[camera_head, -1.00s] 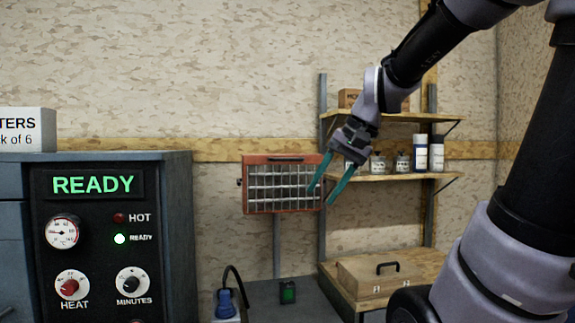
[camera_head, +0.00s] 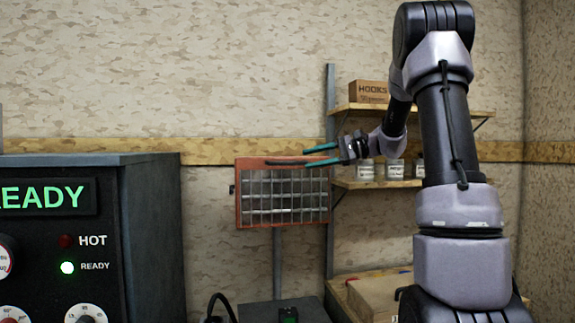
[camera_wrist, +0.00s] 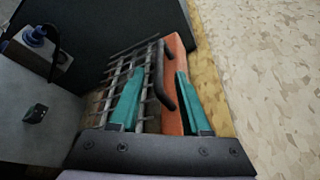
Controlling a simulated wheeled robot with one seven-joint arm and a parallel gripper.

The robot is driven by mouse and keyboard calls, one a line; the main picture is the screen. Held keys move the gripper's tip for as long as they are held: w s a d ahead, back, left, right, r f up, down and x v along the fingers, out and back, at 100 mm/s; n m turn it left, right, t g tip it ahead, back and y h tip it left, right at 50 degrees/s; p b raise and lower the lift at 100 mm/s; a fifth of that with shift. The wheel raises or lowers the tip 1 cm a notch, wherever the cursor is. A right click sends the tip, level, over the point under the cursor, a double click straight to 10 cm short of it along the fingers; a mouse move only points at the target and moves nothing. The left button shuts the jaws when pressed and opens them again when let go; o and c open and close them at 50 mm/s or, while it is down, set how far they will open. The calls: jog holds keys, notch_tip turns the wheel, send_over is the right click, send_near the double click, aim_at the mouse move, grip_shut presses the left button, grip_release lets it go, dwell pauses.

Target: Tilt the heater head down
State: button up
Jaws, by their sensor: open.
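The heater head (camera_head: 284,192) is an orange-red framed box with a grey wire grille, on a thin upright post (camera_head: 277,260). Its grille faces the head camera, and it looks upright. A dark bar handle (camera_head: 286,162) runs along its top edge. In the wrist view the handle (camera_wrist: 164,84) stands out from the orange frame (camera_wrist: 174,88), beside the grille (camera_wrist: 128,80). My gripper (camera_head: 312,154) is open, with teal fingers pointing left at the head's top right. In the wrist view its fingers (camera_wrist: 155,95) spread to either side of the handle's near end; contact cannot be told.
A dark cabinet with a READY panel (camera_head: 45,195) stands at left. Wooden shelves (camera_head: 390,182) hold jars and a HOOKS box (camera_head: 369,91) behind my arm. A wooden case (camera_head: 385,292) sits lower right. A blue plug-like item (camera_wrist: 36,36) shows in the wrist view.

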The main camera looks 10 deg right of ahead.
aim_at(287, 164)
jog(key=x, duration=0.8)
jog(key=shift+a+f, duration=0.1)
grip_shut()
dwell(1.2)
